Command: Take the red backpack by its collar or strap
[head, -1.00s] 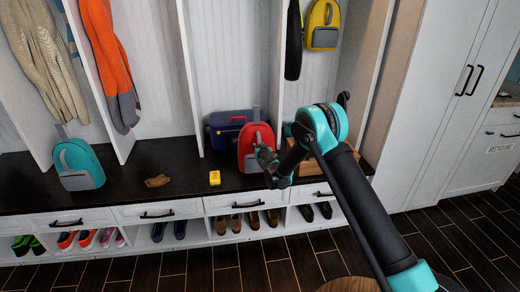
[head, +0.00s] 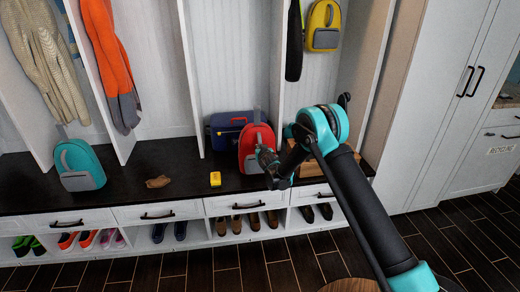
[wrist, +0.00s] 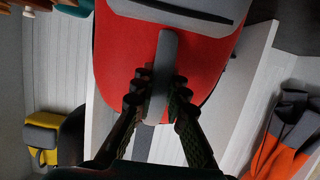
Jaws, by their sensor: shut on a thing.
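The red backpack (head: 256,137) stands upright on the dark bench, in front of a navy case. It has a grey front pocket and a grey strap at its top. In the wrist view the red backpack (wrist: 120,55) fills the upper middle, with its grey strap (wrist: 167,50) running down between my fingers. My gripper (wrist: 161,85) is shut on this strap, one dark ridged finger on each side. In the head view my gripper (head: 268,158) is in front of the backpack's right side and hides part of it.
A navy case (head: 222,130) stands behind the backpack, and a wooden crate (head: 311,183) is to its right. A yellow block (head: 215,179), a brown item (head: 158,182) and a teal backpack (head: 78,165) lie along the dark bench (head: 120,186). White dividers flank the cubby.

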